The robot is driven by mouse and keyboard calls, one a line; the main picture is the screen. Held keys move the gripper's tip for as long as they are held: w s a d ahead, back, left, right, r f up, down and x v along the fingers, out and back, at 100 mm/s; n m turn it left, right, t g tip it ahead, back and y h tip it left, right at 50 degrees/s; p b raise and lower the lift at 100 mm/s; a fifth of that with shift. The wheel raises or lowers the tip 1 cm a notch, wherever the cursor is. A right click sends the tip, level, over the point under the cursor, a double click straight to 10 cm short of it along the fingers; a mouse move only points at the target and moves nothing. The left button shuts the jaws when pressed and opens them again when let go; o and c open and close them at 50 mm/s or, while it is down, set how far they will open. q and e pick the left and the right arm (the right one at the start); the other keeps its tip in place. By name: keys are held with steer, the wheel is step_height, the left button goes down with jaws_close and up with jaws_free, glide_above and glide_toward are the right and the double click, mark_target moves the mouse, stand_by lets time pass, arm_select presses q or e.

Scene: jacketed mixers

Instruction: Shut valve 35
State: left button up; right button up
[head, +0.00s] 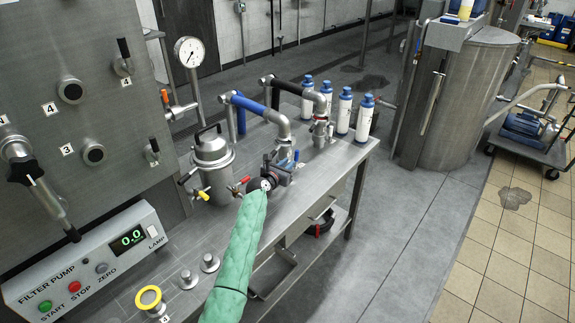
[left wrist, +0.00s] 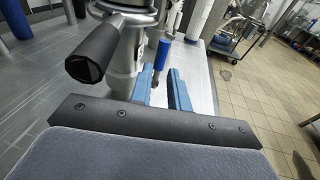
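No label reading 35 can be made out in either view. A small valve with a blue handle (head: 297,156) sits low on the pipework at the table's far edge. In the left wrist view the blue handle (left wrist: 163,53) stands upright, just beyond and between my fingertips. My left gripper (head: 285,163) reaches over the table from the green-sleeved arm. In the left wrist view the left gripper (left wrist: 162,82) is open, with its two blue fingers apart on either side of the handle's line. Whether a finger touches it, I cannot tell. My right gripper is not in view.
A steel pot (head: 213,165) with red and yellow taps stands left of my gripper. White bottles (head: 345,110) line the table's far end. A thick black grip (left wrist: 95,52) is close on the left in the wrist view.

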mark_target(296, 160)
arm_select(q)
jaws_close()
steer(key=s+a+r+m+p, duration=0.1)
steer(key=s+a+m+p, duration=0.1)
steer(key=s+m+p, duration=0.5)
steer(key=s+a+m+p, duration=0.2)
steer(key=m+p, duration=0.2)
steer(key=m, duration=0.7)
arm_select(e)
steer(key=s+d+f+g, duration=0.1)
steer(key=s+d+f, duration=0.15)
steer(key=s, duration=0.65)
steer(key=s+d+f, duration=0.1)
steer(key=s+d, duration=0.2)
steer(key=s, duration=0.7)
arm_select(q)
steer(key=b+x, duration=0.8)
steer(key=x, duration=0.5)
steer(key=shift+w+b, duration=0.3)
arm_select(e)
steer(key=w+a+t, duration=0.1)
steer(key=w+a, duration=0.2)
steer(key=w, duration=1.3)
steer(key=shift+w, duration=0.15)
arm_select(q)
steer(key=shift+d, duration=0.1)
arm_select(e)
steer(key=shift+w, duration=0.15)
